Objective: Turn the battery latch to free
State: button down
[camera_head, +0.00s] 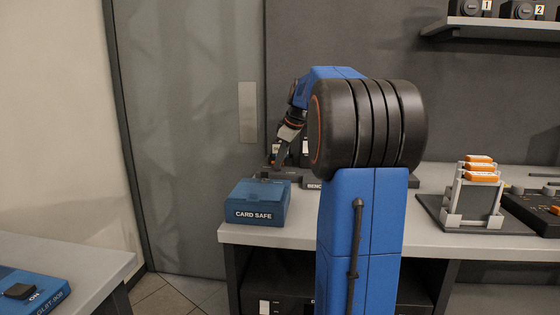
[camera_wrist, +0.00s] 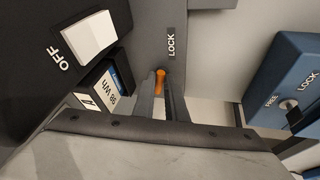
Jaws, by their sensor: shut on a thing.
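The orange battery latch (camera_wrist: 159,77) shows in the wrist view between the fingertips of my gripper (camera_wrist: 161,93), which is shut on it. The word LOCK is printed on the dark panel (camera_wrist: 150,40) just above it. The battery (camera_wrist: 107,90), with a white label reading 98 Wh, sits in the panel to the left of the latch. In the camera_head view my gripper (camera_head: 279,163) reaches down to a dark device at the back of the bench, behind the blue box. The latch is too small to make out there, and my arm hides part of the device.
The blue CARD SAFE box (camera_head: 258,202) stands at the bench's front left; its FREE and LOCK knob shows in the wrist view. A white OFF switch (camera_wrist: 88,36) is close to the battery. A rack with orange-topped items (camera_head: 472,200) stands right of my arm.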

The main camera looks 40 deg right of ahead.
dwell(0.3)
jog(key=c, duration=1.8)
grip_release()
jog(key=v, duration=1.7)
jog(key=shift+r, duration=0.15)
jog(key=shift+c, duration=0.2)
